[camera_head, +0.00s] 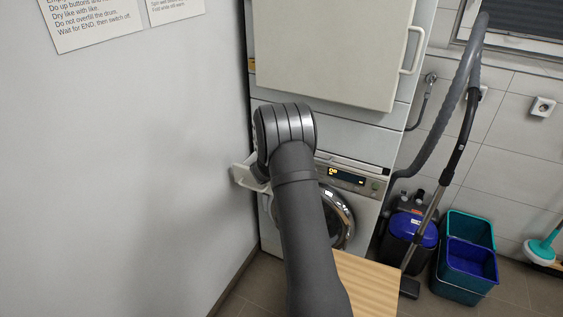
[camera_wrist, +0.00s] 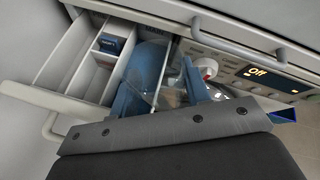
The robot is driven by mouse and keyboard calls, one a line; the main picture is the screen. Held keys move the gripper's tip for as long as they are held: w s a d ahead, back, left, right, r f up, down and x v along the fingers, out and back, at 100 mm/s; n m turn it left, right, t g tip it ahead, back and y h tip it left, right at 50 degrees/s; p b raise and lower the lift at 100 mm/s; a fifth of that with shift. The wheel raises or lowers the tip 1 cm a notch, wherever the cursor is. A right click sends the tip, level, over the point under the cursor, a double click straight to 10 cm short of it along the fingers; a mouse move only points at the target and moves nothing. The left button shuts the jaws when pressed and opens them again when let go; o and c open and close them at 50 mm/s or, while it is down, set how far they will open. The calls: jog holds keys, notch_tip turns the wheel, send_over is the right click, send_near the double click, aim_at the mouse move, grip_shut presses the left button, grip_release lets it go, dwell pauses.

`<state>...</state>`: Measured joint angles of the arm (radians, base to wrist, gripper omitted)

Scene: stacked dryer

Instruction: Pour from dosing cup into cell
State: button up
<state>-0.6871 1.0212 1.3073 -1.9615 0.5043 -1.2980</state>
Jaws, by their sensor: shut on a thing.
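The washing machine's white detergent drawer (camera_wrist: 72,66) is pulled out at the left of the wrist view, with several cells split by thin walls. One cell holds a small dark blue piece (camera_wrist: 110,44). In the head view the drawer's end (camera_head: 243,177) sticks out left of my arm. My gripper (camera_wrist: 163,90), with blue fingers, is shut on a see-through dosing cup (camera_wrist: 172,82) by the drawer's right side. The cup's contents and exact tilt cannot be made out. In the head view my arm hides the gripper and cup.
The washer's panel (camera_wrist: 250,70) shows "Off", with a knob (camera_wrist: 207,68) close to the cup. A dryer (camera_head: 335,50) stands above. A wall (camera_head: 140,160) is close on the left. A wooden top (camera_head: 365,285), vacuum cleaner (camera_head: 412,229) and buckets (camera_head: 466,262) are at the right.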

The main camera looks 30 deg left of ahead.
jog(key=shift+f, duration=0.1)
dwell(0.5)
jog(key=shift+a+f+m+y, duration=0.25)
jog(key=shift+f+m+y, duration=0.2)
jog(key=shift+m+y, duration=0.3)
jog(key=shift+f, duration=0.15)
jog(key=shift+a+f+m+y, duration=0.2)
jog(key=shift+f+m+y, duration=0.15)
jog(key=shift+m+y, duration=0.15)
